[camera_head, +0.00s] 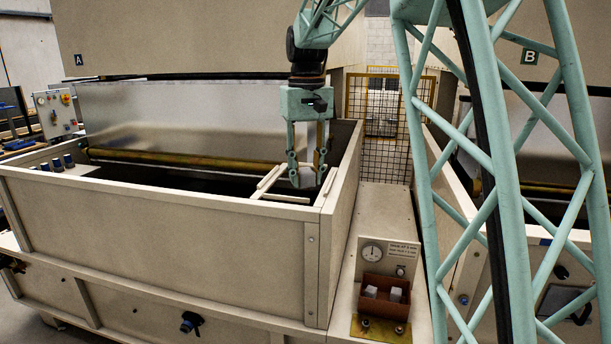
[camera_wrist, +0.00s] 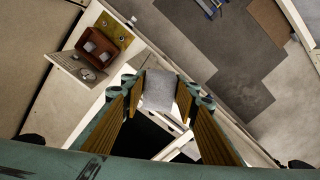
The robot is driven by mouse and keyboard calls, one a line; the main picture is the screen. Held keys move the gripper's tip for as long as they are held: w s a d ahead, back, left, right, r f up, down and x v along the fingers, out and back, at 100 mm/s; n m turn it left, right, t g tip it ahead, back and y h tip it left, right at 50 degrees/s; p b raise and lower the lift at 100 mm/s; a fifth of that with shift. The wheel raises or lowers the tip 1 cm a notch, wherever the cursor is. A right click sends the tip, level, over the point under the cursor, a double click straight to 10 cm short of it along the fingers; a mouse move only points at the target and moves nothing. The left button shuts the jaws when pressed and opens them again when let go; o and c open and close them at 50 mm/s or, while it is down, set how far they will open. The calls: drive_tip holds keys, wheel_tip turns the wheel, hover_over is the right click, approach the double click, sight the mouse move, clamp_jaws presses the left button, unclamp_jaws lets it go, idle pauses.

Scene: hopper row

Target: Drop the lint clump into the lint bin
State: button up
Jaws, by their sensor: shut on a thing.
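My gripper (camera_head: 306,168) is shut on a pale grey lint clump (camera_head: 303,180), above the right end of the open hopper. In the wrist view the grey clump (camera_wrist: 160,91) sits between the two yellow-padded fingers of my gripper (camera_wrist: 159,98). A small red-brown open box (camera_head: 384,302) stands on the ledge right of the hopper, with light grey lumps inside. It also shows at the upper left of the wrist view (camera_wrist: 82,64); it is likely the lint bin, though I read no label naming it. My gripper is apart from this box.
The hopper's front wall (camera_head: 170,228) and right wall (camera_head: 343,180) surround the dark interior. A pale slatted frame (camera_head: 285,198) lies near my gripper. A sloped housing with a gauge (camera_head: 372,252) stands behind the box. A second hopper, marked B, is at right.

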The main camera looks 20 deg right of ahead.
drive_tip(key=s+d+f+m+b, duration=0.35)
drive_tip(key=d+f+m, duration=0.25)
drive_tip(key=d+f, duration=0.7)
drive_tip(key=w+d+f+m+b, duration=0.1)
drive_tip(key=d+f+m, duration=0.3)
drive_tip(key=d+f, duration=0.5)
drive_tip(key=w+d+f+m+b, duration=0.1)
drive_tip(key=d+f+m, duration=0.3)
drive_tip(key=f, duration=1.2)
drive_tip(key=w+d+f+m+b, duration=0.1)
drive_tip(key=d+f+m+b, duration=0.2)
drive_tip(key=d+f, duration=1)
drive_tip(key=shift+w+d+m, duration=0.15)
drive_tip(key=shift+d+m, duration=0.15)
drive_tip(key=shift+m, duration=0.5)
drive_tip(key=o, duration=0.8)
drive_tip(key=shift+r, duration=0.2)
wheel_tip(320, 180, up, 12)
drive_tip(key=shift+f, duration=0.15)
